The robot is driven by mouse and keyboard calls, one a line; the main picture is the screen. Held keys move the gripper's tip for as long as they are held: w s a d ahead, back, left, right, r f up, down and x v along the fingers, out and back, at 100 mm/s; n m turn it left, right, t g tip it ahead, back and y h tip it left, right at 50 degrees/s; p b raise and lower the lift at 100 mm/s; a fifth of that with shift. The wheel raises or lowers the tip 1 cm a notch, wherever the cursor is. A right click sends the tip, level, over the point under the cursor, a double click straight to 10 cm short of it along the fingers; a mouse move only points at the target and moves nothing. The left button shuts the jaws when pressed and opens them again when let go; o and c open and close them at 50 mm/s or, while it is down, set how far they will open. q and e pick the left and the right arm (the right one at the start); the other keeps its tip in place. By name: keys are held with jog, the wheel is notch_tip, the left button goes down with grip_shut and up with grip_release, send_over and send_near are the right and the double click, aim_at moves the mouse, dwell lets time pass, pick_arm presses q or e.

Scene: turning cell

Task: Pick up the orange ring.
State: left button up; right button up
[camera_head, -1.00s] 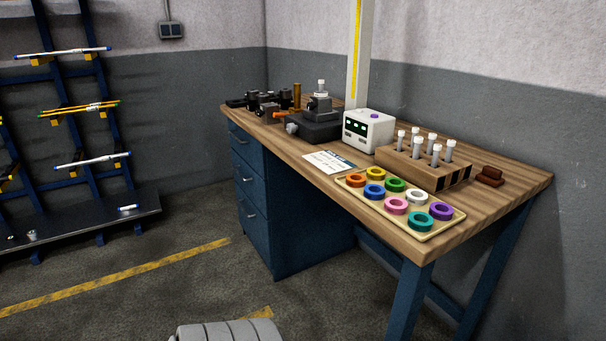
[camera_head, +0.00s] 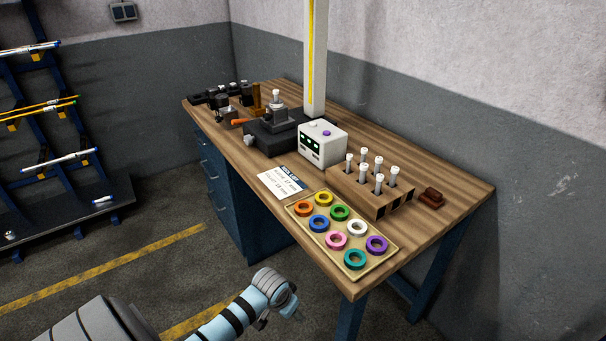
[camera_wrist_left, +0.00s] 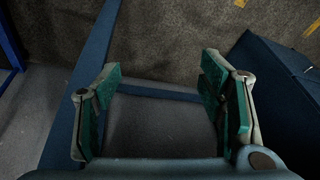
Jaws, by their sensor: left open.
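The orange ring (camera_head: 303,209) lies at the left corner of a shallow yellowish tray (camera_head: 377,269) on the wooden workbench, beside the yellow and blue rings. My left arm reaches in from the bottom of the head view, with its gripper (camera_head: 283,307) in front of the bench and well apart from the ring. In the left wrist view the gripper (camera_wrist_left: 165,100) is open and empty, with its two green-padded fingers spread. Below it show the floor and blue bench frame parts. My right gripper is in neither view.
The tray also holds yellow, blue, green, white, pink, purple and teal rings. A blue drawer cabinet (camera_head: 226,199) is under the bench.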

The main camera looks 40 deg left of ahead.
pick_arm(q)
notch_tip(320, 180, up, 13)
jog(key=w+p, duration=0.3)
notch_tip(320, 180, up, 20)
jog(key=n+t+p, duration=0.1)
jog(key=p, duration=0.1)
send_over(302, 204)
jog(key=s+d, duration=0.2)
jog(key=s, duration=0.5)
jog(key=shift+h, duration=0.3)
jog(key=b+x, duration=0.2)
jog(key=x, duration=1.1)
jog(key=shift+w+a+f, duration=0.1)
jog(key=shift+w+f, duration=0.05)
jog(key=shift+f, duration=0.15)
jog(key=shift+r, duration=0.1)
jog(key=shift+c, duration=0.2)
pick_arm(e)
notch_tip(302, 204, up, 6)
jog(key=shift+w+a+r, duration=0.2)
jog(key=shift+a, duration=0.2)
pick_arm(q)
jog(key=c, duration=0.9)
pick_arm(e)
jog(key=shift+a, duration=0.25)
